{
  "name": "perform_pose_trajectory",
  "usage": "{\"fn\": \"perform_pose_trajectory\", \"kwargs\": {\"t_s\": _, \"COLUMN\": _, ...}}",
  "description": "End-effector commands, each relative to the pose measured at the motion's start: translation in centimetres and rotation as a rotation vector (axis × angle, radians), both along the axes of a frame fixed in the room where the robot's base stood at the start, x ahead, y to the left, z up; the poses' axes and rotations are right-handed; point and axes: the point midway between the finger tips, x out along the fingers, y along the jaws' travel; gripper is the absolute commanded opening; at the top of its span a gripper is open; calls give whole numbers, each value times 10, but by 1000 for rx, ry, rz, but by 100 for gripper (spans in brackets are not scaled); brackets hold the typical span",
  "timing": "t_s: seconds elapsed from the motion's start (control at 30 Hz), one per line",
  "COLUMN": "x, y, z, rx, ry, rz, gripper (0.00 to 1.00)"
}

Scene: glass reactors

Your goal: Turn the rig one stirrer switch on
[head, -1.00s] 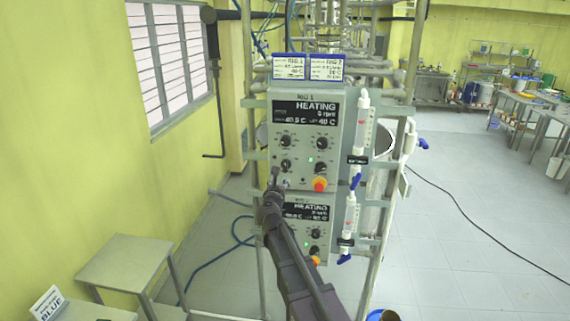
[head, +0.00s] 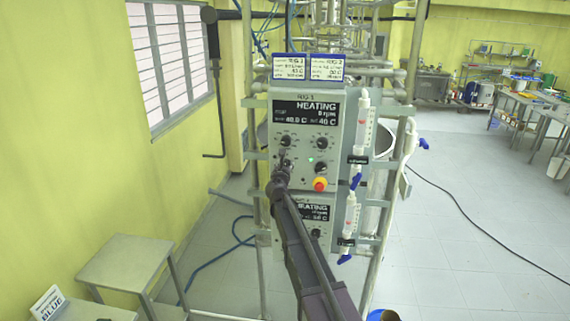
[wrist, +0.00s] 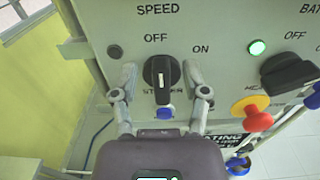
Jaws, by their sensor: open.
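The rig one control box (head: 337,112) shows HEATING and 0 rpm on its display in the head view. In the wrist view, the black stirrer switch (wrist: 161,78) stands upright, its white line pointing up towards OFF; ON is printed to its right. The label below it is partly hidden. My gripper (wrist: 160,92) is open, with one finger on each side of the switch. I cannot tell if the fingers touch it. In the head view, my gripper (head: 283,160) is in front of the box's lower left and hides the switch.
Right of the switch are a lit green lamp (wrist: 257,47), a black heating knob (wrist: 288,73) and a red and yellow button (wrist: 252,114). A dark lamp (wrist: 115,52) is on the left. The rig two box (head: 318,212) sits below, partly behind my arm.

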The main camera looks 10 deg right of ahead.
Motion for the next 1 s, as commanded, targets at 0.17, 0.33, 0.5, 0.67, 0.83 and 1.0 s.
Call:
{"fn": "perform_pose_trajectory", "kwargs": {"t_s": 0.17, "x": 9, "y": -3, "z": 0, "rx": 0, "ry": 0, "rz": -1, "gripper": 59}}
{"fn": "perform_pose_trajectory", "kwargs": {"t_s": 0.33, "x": 9, "y": -4, "z": 0, "rx": 0, "ry": 0, "rz": -1, "gripper": 59}}
{"fn": "perform_pose_trajectory", "kwargs": {"t_s": 0.5, "x": 9, "y": -4, "z": 0, "rx": 0, "ry": 0, "rz": -1, "gripper": 53}}
{"fn": "perform_pose_trajectory", "kwargs": {"t_s": 0.67, "x": 9, "y": -5, "z": 0, "rx": 0, "ry": 0, "rz": -1, "gripper": 5}}
{"fn": "perform_pose_trajectory", "kwargs": {"t_s": 0.83, "x": 9, "y": -5, "z": 0, "rx": 0, "ry": 0, "rz": -2, "gripper": 0}}
{"fn": "perform_pose_trajectory", "kwargs": {"t_s": 1.0, "x": 10, "y": -3, "z": 0, "rx": 5, "ry": -2, "rz": -1, "gripper": 0}}
